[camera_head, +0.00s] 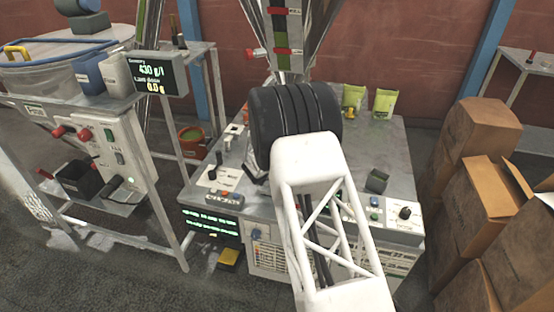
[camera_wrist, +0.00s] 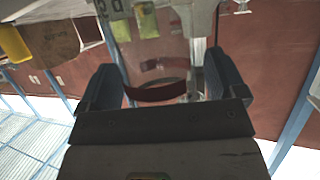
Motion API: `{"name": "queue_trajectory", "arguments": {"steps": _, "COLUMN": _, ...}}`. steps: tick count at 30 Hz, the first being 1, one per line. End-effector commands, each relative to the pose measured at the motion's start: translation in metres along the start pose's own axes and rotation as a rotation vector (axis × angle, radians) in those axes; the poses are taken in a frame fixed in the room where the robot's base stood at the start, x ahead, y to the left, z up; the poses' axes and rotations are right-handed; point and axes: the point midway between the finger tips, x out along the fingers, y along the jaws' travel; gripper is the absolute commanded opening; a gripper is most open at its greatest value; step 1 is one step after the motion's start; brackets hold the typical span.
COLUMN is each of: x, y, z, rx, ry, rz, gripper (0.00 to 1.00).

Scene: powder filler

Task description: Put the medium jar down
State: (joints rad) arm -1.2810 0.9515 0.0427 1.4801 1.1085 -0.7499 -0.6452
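In the wrist view my gripper (camera_wrist: 165,75) has its two dark fingers apart, one on each side of a clear, see-through jar with a dark red-brown band (camera_wrist: 155,94). I take this to be the medium jar. The jar spans the gap and seems to touch both fingers. Its contents are hard to make out; some green shows through it. In the head view my white arm and black wrist cover the gripper and jar, over the middle of the grey filler table (camera_head: 383,138).
Two green pouches (camera_head: 384,104) stand at the table's back right. A small dark open box (camera_head: 377,181) and a knob panel (camera_head: 404,213) are at its front right. Cardboard boxes (camera_head: 476,130) are stacked to the right. A scale display (camera_head: 160,74) and a tub (camera_head: 60,75) are left.

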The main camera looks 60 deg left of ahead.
Motion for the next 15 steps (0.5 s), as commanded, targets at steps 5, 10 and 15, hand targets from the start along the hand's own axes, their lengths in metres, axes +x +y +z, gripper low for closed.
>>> {"name": "queue_trajectory", "arguments": {"steps": 5, "x": 0.0000, "y": 0.0000, "z": 0.0001, "rx": 0.000, "ry": 0.000, "rz": 0.000, "gripper": 0.89}}
{"name": "queue_trajectory", "arguments": {"steps": 10, "x": -0.0007, "y": 0.0000, "z": -0.0017, "rx": 0.000, "ry": 0.000, "rz": 0.000, "gripper": 0.89}}
{"name": "queue_trajectory", "arguments": {"steps": 15, "x": -0.0062, "y": 0.0000, "z": -0.0024, "rx": 0.000, "ry": -0.001, "rz": 0.000, "gripper": 0.89}}
